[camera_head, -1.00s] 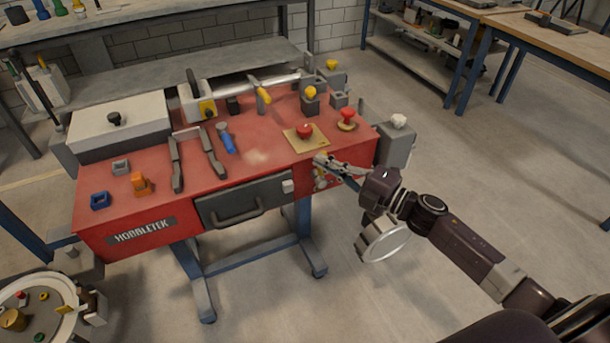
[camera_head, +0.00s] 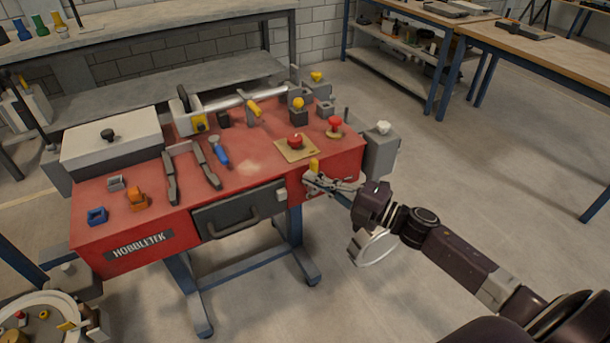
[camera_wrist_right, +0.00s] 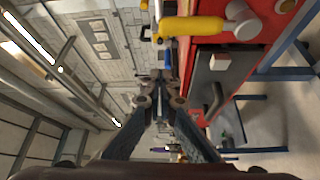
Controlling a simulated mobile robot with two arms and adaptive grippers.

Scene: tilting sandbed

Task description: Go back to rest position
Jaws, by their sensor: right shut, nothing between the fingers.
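My right gripper (camera_head: 312,183) is at the front right edge of the red bench (camera_head: 250,181), in front of its front face. In the right wrist view the gripper (camera_wrist_right: 158,76) has its fingertips together, with nothing between them. A yellow-handled part (camera_head: 314,166) stands just above the gripper in the head view. The same yellow handle (camera_wrist_right: 195,28) looks large in the right wrist view, beside the fingers and apart from them. My left gripper does not show in either view.
The bench top carries a red button on a tan plate (camera_head: 296,147), a red mushroom knob (camera_head: 334,127) and a blue-handled tool (camera_head: 218,152). A grey drawer (camera_head: 240,211) is in the front face. Open floor (camera_head: 450,190) lies to the right.

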